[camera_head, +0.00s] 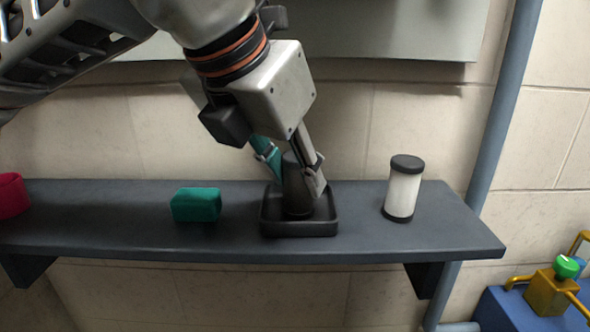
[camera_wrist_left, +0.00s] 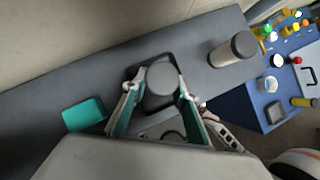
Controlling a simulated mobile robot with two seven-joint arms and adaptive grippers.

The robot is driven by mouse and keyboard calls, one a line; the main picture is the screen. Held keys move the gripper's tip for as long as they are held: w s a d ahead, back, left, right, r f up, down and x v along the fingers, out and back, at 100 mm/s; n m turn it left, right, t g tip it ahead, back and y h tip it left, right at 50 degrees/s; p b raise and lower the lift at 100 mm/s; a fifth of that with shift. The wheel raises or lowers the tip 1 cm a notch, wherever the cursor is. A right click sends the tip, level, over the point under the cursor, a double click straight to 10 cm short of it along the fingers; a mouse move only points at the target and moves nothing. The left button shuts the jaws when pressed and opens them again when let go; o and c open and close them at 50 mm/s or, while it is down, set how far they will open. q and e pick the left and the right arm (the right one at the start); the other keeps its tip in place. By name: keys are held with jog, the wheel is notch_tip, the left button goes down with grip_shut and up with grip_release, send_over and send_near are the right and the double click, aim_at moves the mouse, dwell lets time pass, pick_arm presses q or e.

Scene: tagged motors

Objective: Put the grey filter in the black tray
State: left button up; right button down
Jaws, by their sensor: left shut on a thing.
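The grey filter (camera_head: 294,190) is a dark grey cylinder standing upright inside the black tray (camera_head: 300,229). The tray sits on the dark wall shelf. My left gripper (camera_head: 296,176) reaches down from above and is shut on the filter, with a finger on either side of it. In the left wrist view the filter's round top (camera_wrist_left: 161,79) shows between the two fingers (camera_wrist_left: 156,103), and the tray's rim (camera_wrist_left: 141,70) shows around it. Whether the filter's base touches the tray floor is hard to tell.
A white cylinder with black ends (camera_head: 403,188) stands right of the tray. A green block (camera_head: 196,204) lies to the left, and a red object (camera_head: 12,195) is at the far left. The shelf (camera_head: 355,238) has clear room between them. A blue pipe (camera_head: 503,105) runs beside it.

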pick_arm(q)
jog(key=shift+f, duration=0.1)
jog(key=shift+f, duration=0.1)
jog(key=o, duration=1.1)
jog(key=shift+r, duration=0.25)
jog(key=v, duration=1.2)
